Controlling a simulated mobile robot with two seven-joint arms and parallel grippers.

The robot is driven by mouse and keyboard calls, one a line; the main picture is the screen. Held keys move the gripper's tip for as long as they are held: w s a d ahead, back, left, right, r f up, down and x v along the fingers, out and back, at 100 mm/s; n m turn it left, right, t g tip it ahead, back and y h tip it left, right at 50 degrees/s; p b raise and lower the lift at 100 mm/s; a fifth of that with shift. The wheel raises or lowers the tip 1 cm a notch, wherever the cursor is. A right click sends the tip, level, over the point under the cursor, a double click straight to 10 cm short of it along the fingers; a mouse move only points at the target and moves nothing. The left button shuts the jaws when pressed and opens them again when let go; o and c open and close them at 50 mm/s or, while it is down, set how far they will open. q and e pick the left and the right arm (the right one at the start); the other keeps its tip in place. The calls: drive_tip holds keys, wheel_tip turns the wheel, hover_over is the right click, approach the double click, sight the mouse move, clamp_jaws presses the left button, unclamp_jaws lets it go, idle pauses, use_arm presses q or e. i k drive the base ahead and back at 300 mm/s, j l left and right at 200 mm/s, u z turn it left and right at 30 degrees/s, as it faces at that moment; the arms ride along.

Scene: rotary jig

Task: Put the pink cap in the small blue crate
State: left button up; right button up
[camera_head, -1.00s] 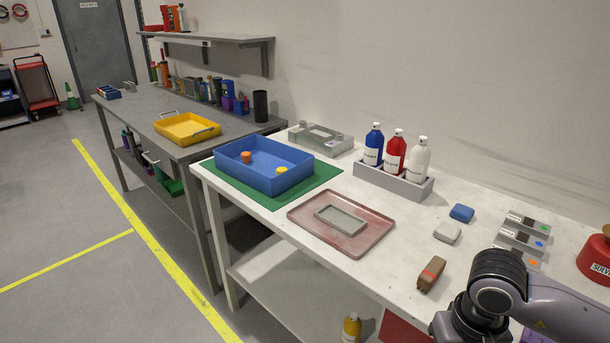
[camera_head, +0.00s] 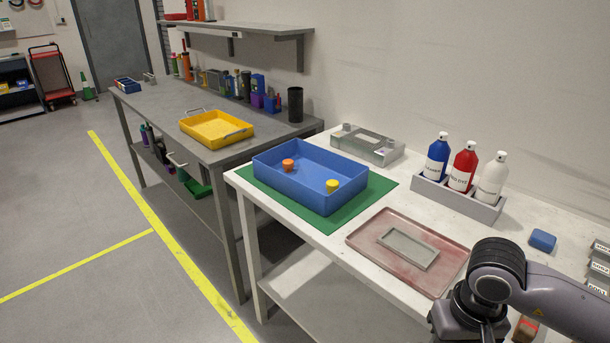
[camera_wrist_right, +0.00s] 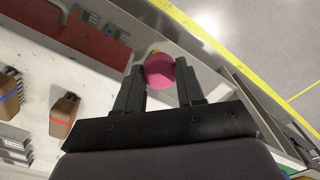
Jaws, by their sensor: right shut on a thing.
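The pink cap (camera_wrist_right: 160,70) is between the fingers of my right gripper (camera_wrist_right: 160,78) in the right wrist view, and the gripper is shut on it. The head view shows my right arm at the lower right, but its gripper and the cap are out of frame. The small blue crate (camera_head: 284,184) stands on a green mat (camera_head: 380,187) on the white bench. It holds an orange cap (camera_head: 288,165) and a yellow cap (camera_head: 332,186), with bare floor between them. My left gripper is not in view.
A reddish tray (camera_head: 365,240) with a grey frame (camera_head: 408,249) lies in front of the crate. A rack (camera_head: 455,203) of three bottles and a grey fixture (camera_head: 367,145) stand behind. A yellow tray (camera_head: 215,130) is on the grey bench. Brown brushes (camera_wrist_right: 64,115) show in the wrist view.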

sight(309, 181)
drive_tip(key=i+j+u, duration=0.15)
drive_tip(key=i+j, duration=0.85)
drive_tip(key=j, duration=0.15)
